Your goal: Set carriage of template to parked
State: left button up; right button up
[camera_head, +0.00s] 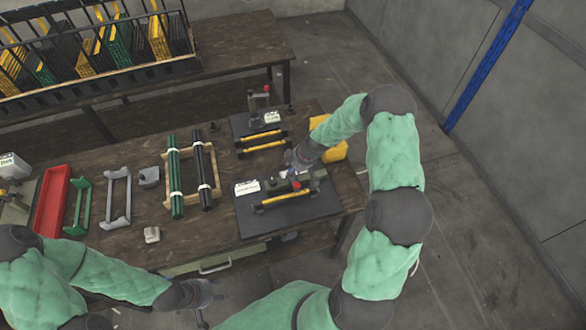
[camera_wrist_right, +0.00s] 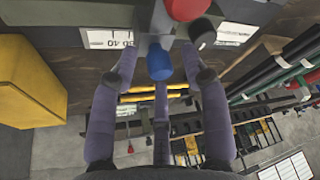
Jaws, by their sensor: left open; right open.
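In the head view, two rivet presses stand on dark boards at the right of the table: a near press (camera_head: 277,184) and a far press (camera_head: 263,105). Each has a yellow bar in front of it, the near one (camera_head: 285,200) and the far one (camera_head: 262,146). Which part is the template's carriage I cannot tell. My right gripper (camera_head: 291,170) is over the near press. In the wrist view its open fingers (camera_wrist_right: 160,75) stand around a blue knob (camera_wrist_right: 160,62); contact is unclear. A red knob (camera_wrist_right: 187,8) and a black knob (camera_wrist_right: 203,35) are close by. My left gripper (camera_head: 208,293) is open near the table's front edge, away from the presses.
A yellow box (camera_head: 330,148) stands behind the near press, close to my right forearm. A wooden rack (camera_head: 191,172) with green and black tubes lies left of the presses. A red tray (camera_head: 52,202) and green and grey frames lie farther left.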

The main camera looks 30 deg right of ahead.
grip_shut()
jog(key=shift+d+b, duration=0.25)
jog(key=shift+b, duration=0.1)
jog(key=d+b, duration=0.2)
jog(key=d, duration=0.1)
jog(key=s+d+b, duration=0.1)
jog(key=d+b, duration=0.2)
jog(key=s+d+b, duration=0.1)
jog(key=d+b, duration=0.2)
jog(key=shift+s+d+f, duration=0.15)
jog(key=shift+s+d, duration=0.05)
jog(key=shift+d, duration=0.15)
jog(key=shift+s+d+b, duration=0.15)
jog(key=shift+d+b, duration=0.2)
jog(key=shift+d, duration=0.15)
jog(key=shift+r, duration=0.2)
grip_release()
